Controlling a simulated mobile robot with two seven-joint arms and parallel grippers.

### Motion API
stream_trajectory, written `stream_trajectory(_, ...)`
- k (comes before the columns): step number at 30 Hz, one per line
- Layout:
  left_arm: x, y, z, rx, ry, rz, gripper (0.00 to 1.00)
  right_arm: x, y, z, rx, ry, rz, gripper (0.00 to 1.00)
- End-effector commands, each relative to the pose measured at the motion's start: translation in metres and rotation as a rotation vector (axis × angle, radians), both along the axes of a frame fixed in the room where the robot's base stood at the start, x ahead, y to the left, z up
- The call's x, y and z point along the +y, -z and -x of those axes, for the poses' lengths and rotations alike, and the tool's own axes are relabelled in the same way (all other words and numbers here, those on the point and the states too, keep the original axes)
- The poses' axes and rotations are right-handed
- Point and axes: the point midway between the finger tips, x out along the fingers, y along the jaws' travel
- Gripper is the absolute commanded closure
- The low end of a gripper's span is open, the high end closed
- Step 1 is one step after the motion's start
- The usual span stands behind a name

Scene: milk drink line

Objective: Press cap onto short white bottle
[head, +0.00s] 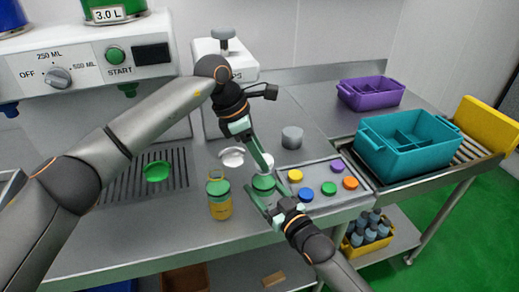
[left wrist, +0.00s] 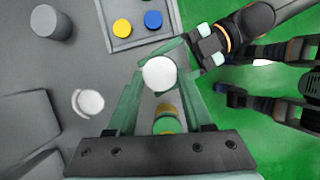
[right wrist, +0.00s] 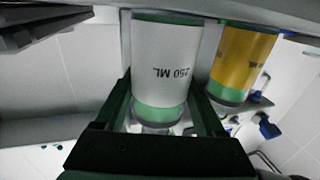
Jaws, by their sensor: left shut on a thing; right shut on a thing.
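The short white bottle (right wrist: 160,65), marked 250 ML with green bands, stands between the fingers of my right gripper (right wrist: 160,115), which is shut on it. In the head view, only its green upper part (head: 263,183) shows clearly, between the fingertips of my right gripper (head: 264,194). My left gripper (left wrist: 160,78) is shut on a round white cap (left wrist: 159,74). In the head view, my left gripper (head: 264,162) points down, with the cap just above the bottle. The fingers hide the gap, so I cannot tell whether cap and bottle touch.
A yellow bottle (head: 220,208) with a green band stands close left of the white one. A tray (head: 348,201) of coloured caps lies to the right. A white ring-like piece (head: 232,157) and a grey cylinder (head: 292,138) stand behind. Teal (head: 408,160) and purple (head: 371,95) crates are farther right.

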Motion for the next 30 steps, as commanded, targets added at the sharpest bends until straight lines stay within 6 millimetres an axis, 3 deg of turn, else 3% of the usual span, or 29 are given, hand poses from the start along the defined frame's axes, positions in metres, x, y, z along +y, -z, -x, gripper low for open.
stream_trajectory(30, 0.000, 0.011, 0.000, 0.000, 0.000, 0.000, 1.00, 0.000, 0.000, 0.000, 0.001, 0.000, 0.001, 1.00)
